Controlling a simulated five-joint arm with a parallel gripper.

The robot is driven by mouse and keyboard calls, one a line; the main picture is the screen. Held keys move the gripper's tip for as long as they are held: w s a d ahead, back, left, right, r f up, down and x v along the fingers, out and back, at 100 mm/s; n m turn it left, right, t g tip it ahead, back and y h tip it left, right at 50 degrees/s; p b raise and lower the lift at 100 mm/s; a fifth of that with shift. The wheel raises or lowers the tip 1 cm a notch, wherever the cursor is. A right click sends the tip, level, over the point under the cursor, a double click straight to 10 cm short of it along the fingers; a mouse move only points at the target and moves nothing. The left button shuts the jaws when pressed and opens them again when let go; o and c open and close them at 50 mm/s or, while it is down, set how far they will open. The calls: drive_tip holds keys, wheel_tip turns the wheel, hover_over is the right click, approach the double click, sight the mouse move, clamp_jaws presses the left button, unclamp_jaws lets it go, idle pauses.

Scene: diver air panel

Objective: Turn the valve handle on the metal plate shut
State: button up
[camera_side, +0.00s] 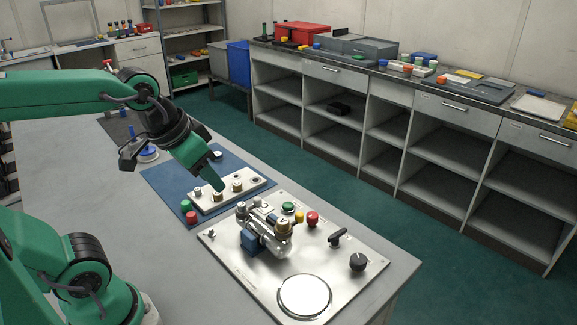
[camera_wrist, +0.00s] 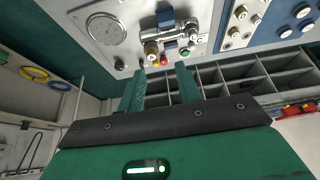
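The metal plate (camera_side: 235,265) lies on the near bench and carries a silver valve body (camera_side: 268,236) with a blue handle (camera_side: 249,241) on its near side. A small black lever (camera_side: 337,238) stands farther right on the plate; I cannot tell for certain which of the two is the valve handle. In the wrist view the plate (camera_wrist: 125,18) is at the top, with the valve body (camera_wrist: 170,30) and blue handle (camera_wrist: 165,14). My gripper (camera_side: 215,182) is above the smaller fitting plate, left of and apart from the valve. Its fingers (camera_wrist: 161,70) are spread and empty.
The plate also holds a round gauge (camera_side: 305,296), a black knob (camera_side: 358,261) and a red knob (camera_side: 312,218). A smaller plate with brass fittings (camera_side: 237,186) lies on a blue mat (camera_side: 163,184). Green and red caps (camera_side: 190,216) are beside it. Shelving stands across the floor.

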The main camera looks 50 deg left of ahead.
drive_tip(key=w+d+g, duration=0.1)
drive_tip(key=w+d, duration=0.1)
drive_tip(key=w, duration=0.6)
drive_tip(key=m+g, duration=0.1)
drive_tip(key=g, duration=0.3)
approach(336, 233)
drive_tip(key=shift+d+f, duration=0.1)
drive_tip(key=shift+f, duration=0.1)
drive_tip(key=shift+f, duration=3.85)
drive_tip(key=shift+c, duration=0.2)
clamp_jaws()
